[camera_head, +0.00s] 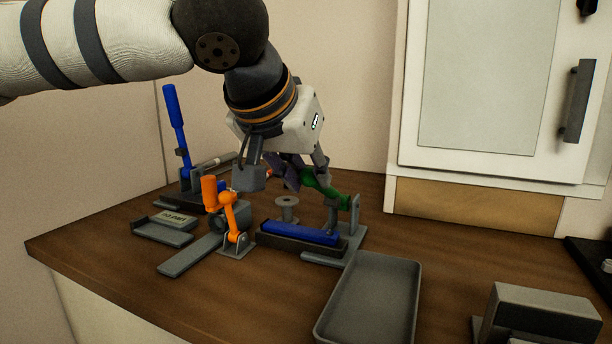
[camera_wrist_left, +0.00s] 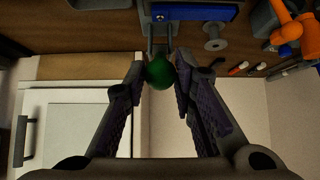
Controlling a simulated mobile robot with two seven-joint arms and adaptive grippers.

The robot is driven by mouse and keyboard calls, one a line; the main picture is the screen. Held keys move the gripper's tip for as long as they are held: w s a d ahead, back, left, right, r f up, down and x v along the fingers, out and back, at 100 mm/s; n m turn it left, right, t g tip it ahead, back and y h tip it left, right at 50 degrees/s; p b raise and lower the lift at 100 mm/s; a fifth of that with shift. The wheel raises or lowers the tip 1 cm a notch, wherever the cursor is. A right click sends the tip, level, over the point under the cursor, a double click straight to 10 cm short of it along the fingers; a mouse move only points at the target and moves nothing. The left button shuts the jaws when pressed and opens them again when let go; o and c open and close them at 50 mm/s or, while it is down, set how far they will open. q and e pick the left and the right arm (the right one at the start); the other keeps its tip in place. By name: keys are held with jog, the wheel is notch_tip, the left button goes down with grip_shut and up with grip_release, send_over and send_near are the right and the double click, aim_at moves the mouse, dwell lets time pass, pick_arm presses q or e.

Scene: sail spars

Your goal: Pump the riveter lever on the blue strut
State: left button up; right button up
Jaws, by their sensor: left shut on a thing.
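The blue strut (camera_head: 300,233) lies flat in a dark holder on the wooden bench, and part of it shows at the top of the left wrist view (camera_wrist_left: 190,13). A lever with a green handle (camera_head: 325,186) stands by the far right end of the strut, on a grey bracket. My left gripper (camera_head: 309,177) comes down from above and is shut on the green handle. In the left wrist view the handle's round green end (camera_wrist_left: 160,73) sits between the purple-padded fingers. The fingers partly hide the lever. My right gripper is not in view.
An orange clamp (camera_head: 228,211) stands left of the strut, with a grey spool (camera_head: 287,207) behind. A tool with an upright blue handle (camera_head: 174,118) is at the back left. An empty grey tray (camera_head: 373,298) lies in front. A white cabinet (camera_head: 487,90) stands at the right.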

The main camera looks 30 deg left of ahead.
pick_arm(q)
jog(key=shift+s+f, duration=0.1)
notch_tip(320, 180, down, 8)
jog(key=s, duration=0.2)
jog(key=shift+s, duration=0.35)
jog(key=shift+d, duration=0.1)
jog(key=shift+s+f, duration=0.2)
jog(key=shift+f, duration=2.1)
jog(key=shift+r, duration=0.1)
